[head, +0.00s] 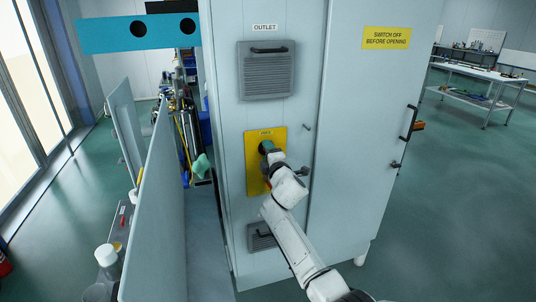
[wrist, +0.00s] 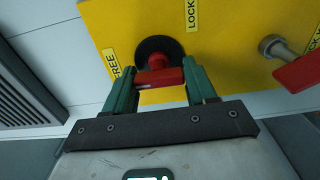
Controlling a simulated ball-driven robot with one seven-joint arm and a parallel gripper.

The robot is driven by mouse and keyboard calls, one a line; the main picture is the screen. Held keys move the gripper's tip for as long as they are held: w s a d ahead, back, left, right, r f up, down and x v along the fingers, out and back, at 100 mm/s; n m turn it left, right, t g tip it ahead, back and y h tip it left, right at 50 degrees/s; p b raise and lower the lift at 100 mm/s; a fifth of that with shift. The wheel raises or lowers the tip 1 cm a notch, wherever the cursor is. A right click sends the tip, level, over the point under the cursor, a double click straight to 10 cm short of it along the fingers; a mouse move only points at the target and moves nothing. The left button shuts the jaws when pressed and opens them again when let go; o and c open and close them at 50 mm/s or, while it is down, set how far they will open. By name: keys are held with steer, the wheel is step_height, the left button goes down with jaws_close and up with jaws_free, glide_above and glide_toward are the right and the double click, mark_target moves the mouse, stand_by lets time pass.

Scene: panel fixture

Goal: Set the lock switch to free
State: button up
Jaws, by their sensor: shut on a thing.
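The yellow panel (head: 254,182) is on the front of the pale cabinet, with my gripper (head: 266,147) at its upper part, hiding the switch in the head view. In the wrist view, the red lock switch (wrist: 158,61) sits on a round black base. Its red bar lies between the green fingers of my gripper (wrist: 160,76), which is shut on it. A FREE label (wrist: 112,63) is left of the base, and a LOCK label (wrist: 192,16) stands above and right of it. The bar's left end is on the FREE side; its exact setting is hard to tell.
A second red handle (wrist: 298,73) with a metal shaft (wrist: 277,47) is at the right of the panel. Vents (head: 267,70) are above and below the panel. A cabinet door handle (head: 408,122) is at right. A partition (head: 150,205) stands close on the left.

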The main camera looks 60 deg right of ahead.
steer(key=shift+f, duration=0.1)
steer(key=o, duration=1)
steer(key=shift+c, duration=0.2)
steer(key=shift+a, duration=0.1)
steer(key=p+v, duration=0.2)
steer(key=v, duration=0.8)
steer(key=shift+s+a+p, duration=0.25)
steer(key=shift+p, duration=0.15)
